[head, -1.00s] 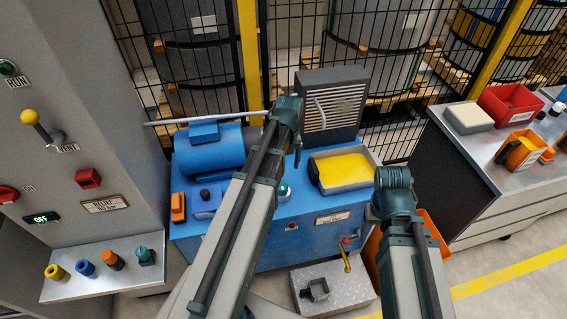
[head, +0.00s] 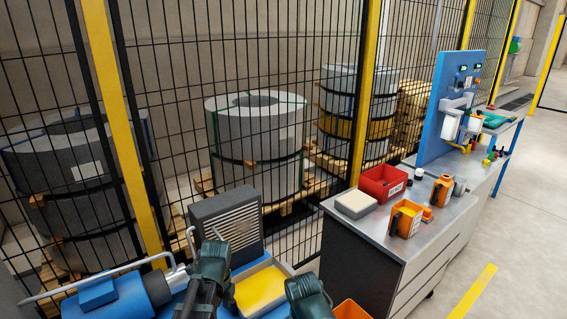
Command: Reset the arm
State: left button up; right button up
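My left arm (head: 208,278) and my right arm (head: 308,297) show at the bottom edge only as dark green joints and links. No gripper fingers show on either arm. The blue machine (head: 118,301) sits at the lower left, partly cut off by the frame. A pale grey bar (head: 75,284) runs along its back, and a thin pale hooked rod (head: 191,243) stands near my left arm. A grey louvred box (head: 229,219) stands behind my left arm. A tray with a yellow inside (head: 262,288) lies between my two arms.
A steel-topped bench (head: 438,215) at right holds a red bin (head: 384,182), an orange holder (head: 404,219) and a pale block (head: 356,204). A blue panel station (head: 452,110) stands beyond. Black mesh fencing fronts strapped coils (head: 258,135). The right floor is clear.

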pick_arm(q)
jog(key=s+d+n, duration=0.9)
jog(key=d+n, duration=0.3)
jog(key=n, duration=0.5)
jog(key=shift+s, duration=0.4)
